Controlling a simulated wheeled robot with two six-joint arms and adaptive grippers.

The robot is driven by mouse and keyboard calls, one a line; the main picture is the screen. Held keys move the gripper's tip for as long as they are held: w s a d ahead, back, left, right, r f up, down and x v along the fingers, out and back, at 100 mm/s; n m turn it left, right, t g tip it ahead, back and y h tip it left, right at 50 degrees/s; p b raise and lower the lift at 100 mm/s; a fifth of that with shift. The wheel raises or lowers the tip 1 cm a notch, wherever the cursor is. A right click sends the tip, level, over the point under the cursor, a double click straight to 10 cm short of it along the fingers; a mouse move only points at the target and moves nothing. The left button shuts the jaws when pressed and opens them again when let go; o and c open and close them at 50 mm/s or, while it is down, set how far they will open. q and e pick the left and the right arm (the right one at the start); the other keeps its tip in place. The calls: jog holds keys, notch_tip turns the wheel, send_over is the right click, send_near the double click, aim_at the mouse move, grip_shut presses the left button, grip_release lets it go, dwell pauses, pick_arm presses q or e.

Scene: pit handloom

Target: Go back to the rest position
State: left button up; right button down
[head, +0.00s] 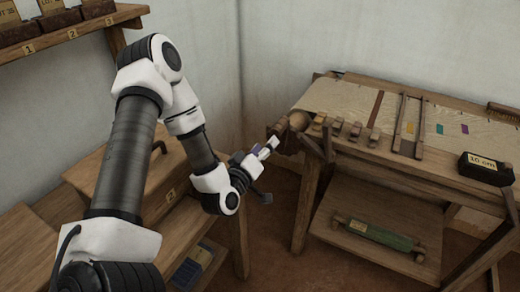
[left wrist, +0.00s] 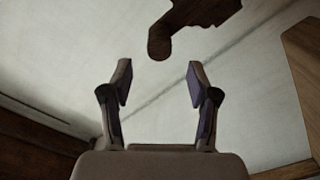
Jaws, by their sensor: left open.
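My left gripper (head: 265,150) is in the middle of the head view, in front of the left end of the loom (head: 345,155). In the left wrist view its two fingers (left wrist: 160,82) stand wide apart with nothing between them. A dark wooden part with a rounded end (left wrist: 160,45) shows just beyond the fingertips there; I cannot tell how far off it is. My right gripper is not in view.
A wooden bench (head: 90,165) with a shelf below stands under my left arm. A wall shelf (head: 65,38) with numbered boxes is at the upper left. On the loom lie a dark "10 cm" block (head: 486,167) and cloth (head: 345,102).

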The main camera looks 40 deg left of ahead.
pick_arm(q)
jog(key=v, duration=0.3)
dwell(0.5)
jog(key=s+d+f+m+g+h+p, duration=0.3)
jog(key=s+d+f+m+g, duration=0.1)
jog(key=d+f, duration=0.35)
jog(key=s+d+f+m+g+h+p, duration=0.25)
jog(key=d+f+m+g, duration=0.2)
jog(key=d+f, duration=0.3)
jog(key=s+f+g, duration=0.2)
jog(key=s+g, duration=0.1)
jog(key=s, duration=0.2)
jog(key=s+f+m+g, duration=0.1)
jog(key=s+f+g, duration=0.1)
jog(key=s, duration=0.4)
jog(key=s+d+f+m+g+y, duration=0.1)
jog(key=s+f+g, duration=0.1)
jog(key=s+g, duration=0.2)
jog(key=shift+s+f, duration=0.3)
jog(key=shift+s, duration=0.75)
jog(key=shift+d+m, duration=0.1)
jog(key=shift+m, duration=0.15)
